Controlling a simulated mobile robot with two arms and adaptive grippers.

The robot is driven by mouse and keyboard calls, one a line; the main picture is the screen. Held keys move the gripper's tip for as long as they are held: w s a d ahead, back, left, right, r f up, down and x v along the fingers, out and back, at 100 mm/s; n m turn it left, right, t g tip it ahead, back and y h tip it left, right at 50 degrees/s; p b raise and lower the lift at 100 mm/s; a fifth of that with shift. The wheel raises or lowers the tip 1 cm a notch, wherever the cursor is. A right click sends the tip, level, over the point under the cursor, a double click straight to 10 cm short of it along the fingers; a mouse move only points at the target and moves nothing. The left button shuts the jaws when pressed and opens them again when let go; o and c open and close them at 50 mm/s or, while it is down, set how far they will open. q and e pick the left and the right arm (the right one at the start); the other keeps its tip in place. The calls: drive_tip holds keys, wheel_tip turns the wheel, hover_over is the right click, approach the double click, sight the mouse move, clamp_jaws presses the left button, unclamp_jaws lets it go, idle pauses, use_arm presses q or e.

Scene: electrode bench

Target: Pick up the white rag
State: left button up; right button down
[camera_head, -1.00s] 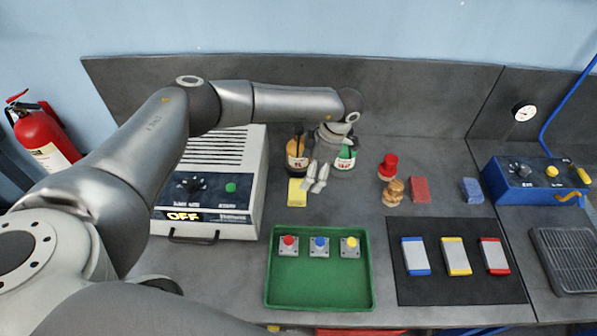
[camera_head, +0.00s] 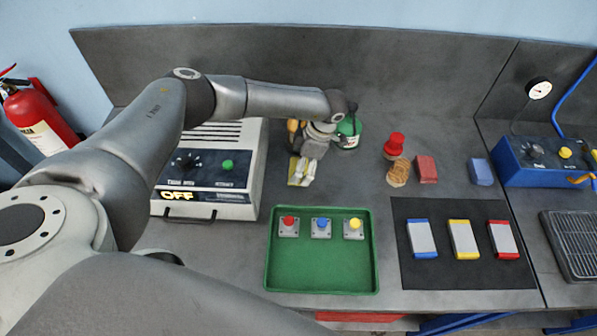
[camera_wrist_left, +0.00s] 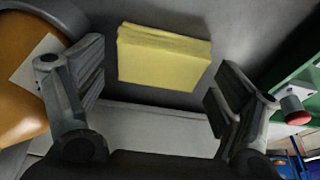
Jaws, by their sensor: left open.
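No plainly white rag shows in either view. A yellow folded cloth or pad (camera_head: 292,181) lies on the bench between the grey-white instrument box and the bottles, partly hidden by my left gripper (camera_head: 303,172). In the left wrist view the yellow pad (camera_wrist_left: 162,58) lies ahead of and between the two fingers of my left gripper (camera_wrist_left: 160,78). The fingers are spread wide with nothing held, and a gap shows on both sides of the pad. My right gripper is not in view.
The instrument box (camera_head: 238,180) stands close left. A green tray (camera_head: 320,271) with buttons lies in front. Red (camera_head: 426,168) and blue (camera_head: 481,171) pads lie right.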

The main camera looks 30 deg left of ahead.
use_arm(q)
drive_tip(key=shift+s+a+f, duration=0.1)
drive_tip(key=shift+a+f, duration=0.05)
drive_tip(key=shift+f, duration=0.55)
drive_tip(key=shift+c, duration=0.4)
drive_tip(key=c, duration=0.7)
drive_tip(key=shift+o, duration=0.2)
drive_tip(key=shift+r, duration=0.1)
drive_tip(key=shift+s+d+r+b, duration=0.3)
drive_tip(key=shift+s+r+b, duration=0.05)
drive_tip(key=shift+s+r, duration=0.1)
drive_tip(key=s+d+r+b, duration=0.4)
drive_tip(key=s+d+r, duration=0.3)
drive_tip(key=s, duration=0.3)
drive_tip(key=shift+d, duration=0.5)
